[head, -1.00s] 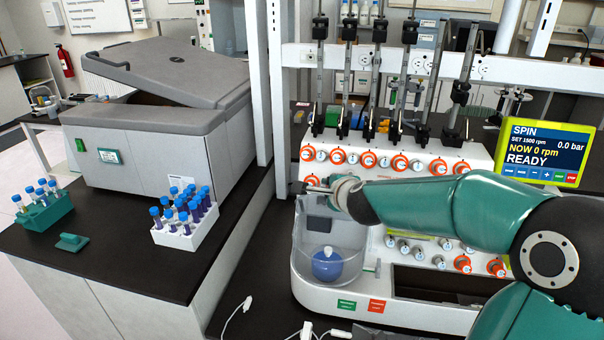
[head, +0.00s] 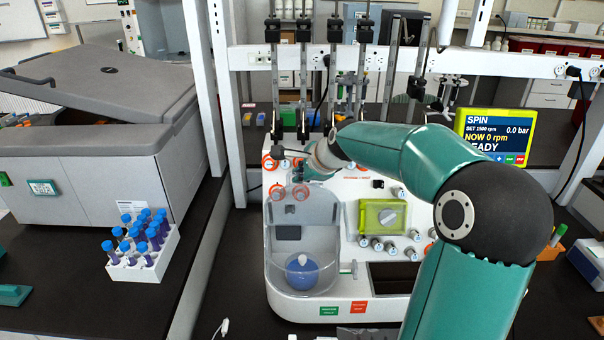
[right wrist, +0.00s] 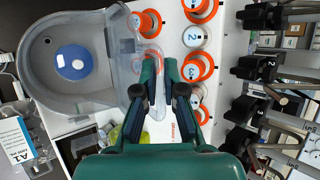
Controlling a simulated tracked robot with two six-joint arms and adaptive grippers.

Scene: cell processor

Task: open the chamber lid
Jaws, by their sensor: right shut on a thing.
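The clear chamber lid (head: 301,212) stands raised, close to upright, at the back of the round chamber (head: 274,282) in the head view. Orange-ringed knobs show through its upper part. A blue rotor with a pale knob (head: 302,273) sits inside the chamber; it also shows in the right wrist view (right wrist: 73,63). My right gripper (head: 298,172) is at the lid's top edge. In the right wrist view its fingers (right wrist: 160,68) are shut on the lid's edge; the exact contact is partly hidden. My left gripper is out of view.
A knob panel and upright clamps (head: 303,85) stand right behind the lid. A green-framed valve (head: 381,217) and a screen reading READY (head: 495,135) are to the right. A white tube rack (head: 146,258) and a large grey machine (head: 100,110) stand left.

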